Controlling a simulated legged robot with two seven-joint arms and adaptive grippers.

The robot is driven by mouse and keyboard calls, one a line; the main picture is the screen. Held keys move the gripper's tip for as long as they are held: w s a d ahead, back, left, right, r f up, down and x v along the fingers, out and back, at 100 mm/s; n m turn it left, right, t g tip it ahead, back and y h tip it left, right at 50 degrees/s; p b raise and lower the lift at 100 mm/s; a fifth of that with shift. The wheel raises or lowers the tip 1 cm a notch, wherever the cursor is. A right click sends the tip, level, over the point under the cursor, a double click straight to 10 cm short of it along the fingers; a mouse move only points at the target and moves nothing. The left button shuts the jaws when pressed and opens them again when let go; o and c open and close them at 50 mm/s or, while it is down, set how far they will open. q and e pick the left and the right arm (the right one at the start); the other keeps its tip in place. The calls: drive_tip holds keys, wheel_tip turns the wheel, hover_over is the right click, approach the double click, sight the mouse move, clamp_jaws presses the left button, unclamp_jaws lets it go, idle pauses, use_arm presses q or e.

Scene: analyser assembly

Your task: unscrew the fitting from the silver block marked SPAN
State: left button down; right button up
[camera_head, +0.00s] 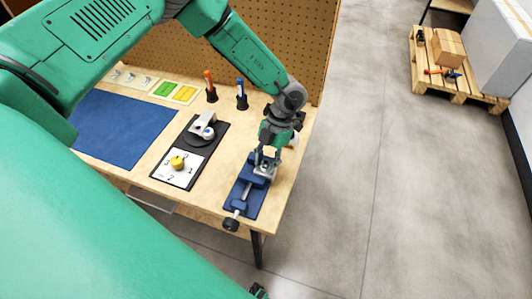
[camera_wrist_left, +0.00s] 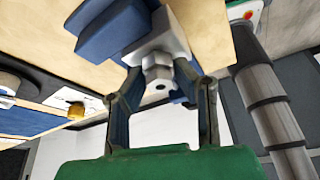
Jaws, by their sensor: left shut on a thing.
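The silver block (camera_head: 266,171) is held in a blue vise (camera_head: 247,192) near the right end of the bench. In the left wrist view the block (camera_wrist_left: 178,38) sits beside the blue vise jaw (camera_wrist_left: 108,28), with the hex fitting (camera_wrist_left: 158,72) sticking out of it towards the camera. No marking on the block is legible. My left gripper (camera_head: 267,158) comes down over the block. In the left wrist view its fingers (camera_wrist_left: 160,82) are on either side of the fitting and shut on it. The fitting is still against the block.
Left of the vise is a dark tray (camera_head: 172,147) with a white-and-grey part (camera_head: 203,126) and a yellow knob (camera_head: 177,162). An orange tool (camera_head: 209,84) and a blue tool (camera_head: 241,92) stand behind. A blue mat (camera_head: 115,128) lies left. A pegboard (camera_head: 300,45) rises behind the bench.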

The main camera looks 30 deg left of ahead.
sight(265, 161)
use_arm(q)
drive_tip(key=shift+w+a, duration=0.1)
drive_tip(key=shift+w, duration=0.1)
drive_tip(key=n+h+p, duration=0.1)
drive_tip(key=n, duration=0.2)
drive_tip(key=shift+r, duration=0.2)
drive_tip(key=shift+f+n+h, duration=0.1)
drive_tip(key=shift+n+h, duration=0.2)
drive_tip(key=shift+n, duration=0.3)
drive_tip(key=c, duration=0.6)
unclamp_jaws()
drive_tip(key=shift+s+f, duration=0.1)
drive_tip(key=shift+f, duration=0.05)
drive_tip(key=shift+r+p, duration=2.2)
drive_tip(key=shift+r, duration=0.4)
drive_tip(key=shift+f, duration=0.1)
